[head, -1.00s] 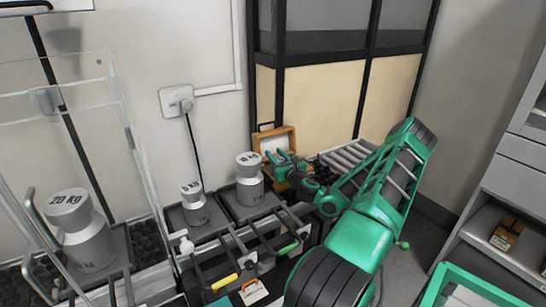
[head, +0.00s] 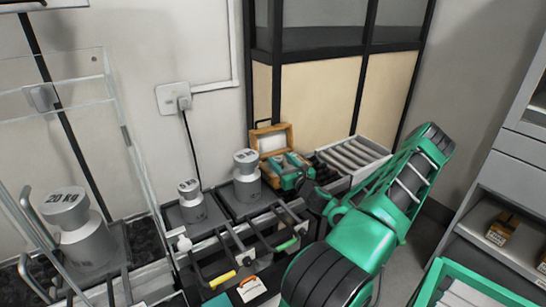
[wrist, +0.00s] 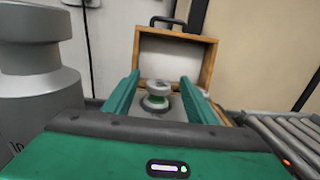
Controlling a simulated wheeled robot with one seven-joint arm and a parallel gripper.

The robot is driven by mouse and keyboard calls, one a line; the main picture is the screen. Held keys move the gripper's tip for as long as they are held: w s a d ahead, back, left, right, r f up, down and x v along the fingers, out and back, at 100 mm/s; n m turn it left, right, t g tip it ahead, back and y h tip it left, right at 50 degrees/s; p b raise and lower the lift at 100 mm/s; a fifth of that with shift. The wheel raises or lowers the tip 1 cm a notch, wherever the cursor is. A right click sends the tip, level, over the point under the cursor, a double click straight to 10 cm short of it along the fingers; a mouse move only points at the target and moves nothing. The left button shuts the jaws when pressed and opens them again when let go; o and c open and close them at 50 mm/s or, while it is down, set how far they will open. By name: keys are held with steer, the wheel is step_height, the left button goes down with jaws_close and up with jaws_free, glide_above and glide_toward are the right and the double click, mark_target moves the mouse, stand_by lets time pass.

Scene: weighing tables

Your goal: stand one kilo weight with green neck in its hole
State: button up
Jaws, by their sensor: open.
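The small metal weight with a green neck (wrist: 157,99) stands upright in the wrist view, between my fingers and in front of the raised lid. It appears to be in or at the open wooden case (wrist: 208,62), which also shows in the head view (head: 283,133). My gripper (wrist: 159,78) is open, with one green finger on each side of the weight and a visible gap around it. In the head view my gripper (head: 290,172) is at the front of the case and hides its lower part. The weight's base and any hole under it are hidden.
Large grey weights stand left of the case: one (head: 246,176) on a scale, a smaller one (head: 190,203), and a 20 kg one (head: 77,230). A roller tray (head: 355,155) lies right of the case. Dark bars with coloured grips (head: 245,258) run in front.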

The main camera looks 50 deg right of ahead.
steer(key=shift+v, duration=2.1)
